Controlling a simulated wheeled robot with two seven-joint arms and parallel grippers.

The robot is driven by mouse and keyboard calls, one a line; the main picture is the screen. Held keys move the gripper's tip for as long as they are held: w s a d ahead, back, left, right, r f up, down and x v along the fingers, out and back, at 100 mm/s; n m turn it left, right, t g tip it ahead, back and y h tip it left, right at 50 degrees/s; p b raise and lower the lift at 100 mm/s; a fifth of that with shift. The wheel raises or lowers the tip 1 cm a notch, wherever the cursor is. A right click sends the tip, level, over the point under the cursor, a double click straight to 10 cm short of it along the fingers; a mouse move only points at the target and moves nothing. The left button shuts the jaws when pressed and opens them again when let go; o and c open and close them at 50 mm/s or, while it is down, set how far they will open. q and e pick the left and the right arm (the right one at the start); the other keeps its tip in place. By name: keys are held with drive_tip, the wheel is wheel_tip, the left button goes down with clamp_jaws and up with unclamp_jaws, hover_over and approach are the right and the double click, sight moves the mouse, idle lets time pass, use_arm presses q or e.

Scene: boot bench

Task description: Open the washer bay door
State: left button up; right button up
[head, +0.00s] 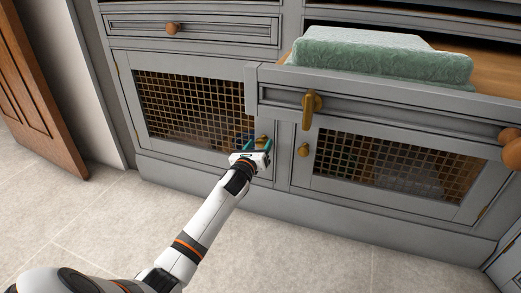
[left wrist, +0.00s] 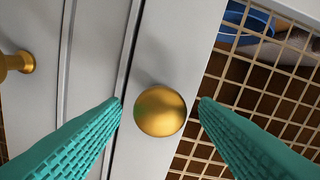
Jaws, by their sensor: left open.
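Two grey cabinet doors with brass lattice panels stand side by side, a left door (head: 190,149) and a right door (head: 300,176); no label shows which is the washer bay door. Both look shut. My left gripper (head: 252,146), with teal fingers, is open in front of the left door's knob edge. In the left wrist view a round brass knob (left wrist: 160,108) sits between the two open fingertips, with a visible gap on each side. The right door's brass knob (head: 303,150) also shows in the left wrist view (left wrist: 15,63). My right gripper is not in view.
Above the right door a drawer (head: 375,109) with a brass handle (head: 312,106) stands pulled out, overhanging it. A green folded cushion or towel (head: 380,57) lies above it. A wooden door (head: 35,90) is at far left. The tiled floor (head: 110,215) is clear.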

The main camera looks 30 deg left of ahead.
use_arm(q)
drive_tip(key=shift+x, duration=1)
drive_tip(key=shift+s, duration=0.15)
clamp_jaws()
